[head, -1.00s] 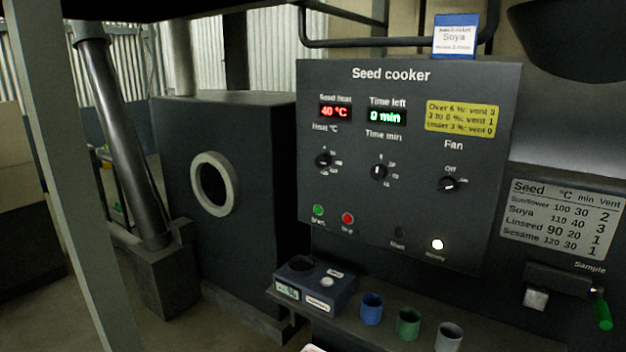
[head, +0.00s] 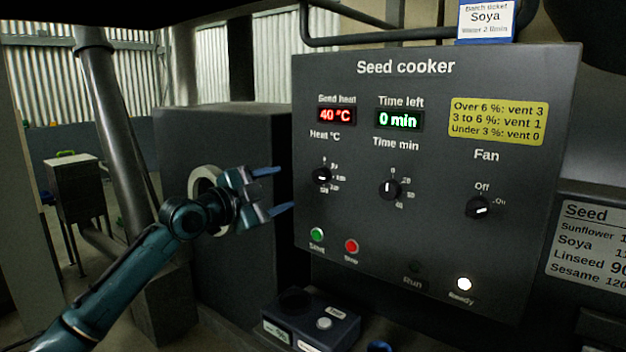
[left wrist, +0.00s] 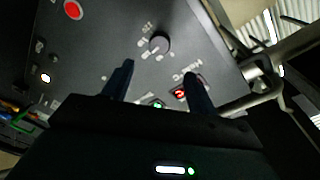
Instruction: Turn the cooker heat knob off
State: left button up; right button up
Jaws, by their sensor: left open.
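The heat knob (head: 322,176) is a small black dial with a pale pointer mark, under the "Heat °C" label on the dark seed cooker panel (head: 440,130). Its pointer lies sideways, not at the top mark. In the left wrist view the heat knob (left wrist: 159,43) shows beyond my fingers. My left gripper (head: 275,190) is open and empty, left of the knob and apart from it, its fingers pointing right toward the panel. The left gripper's fingers (left wrist: 158,80) also show in the wrist view. My right gripper is not in view.
The time knob (head: 389,188) and fan knob (head: 479,208) sit to the right. The green start (head: 317,234) and red stop (head: 351,246) buttons are below the heat knob. A grey meter box (head: 312,318) stands below the panel. The space before the panel is clear.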

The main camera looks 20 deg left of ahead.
aim_at(318, 177)
pick_arm(q)
jog(key=p+x, duration=0.1)
jog(key=x, duration=0.8)
jog(key=shift+w+d, duration=0.2)
jog(key=shift+w+d+p, duration=0.3)
jog(key=shift+w, duration=0.3)
jog(key=c, duration=1)
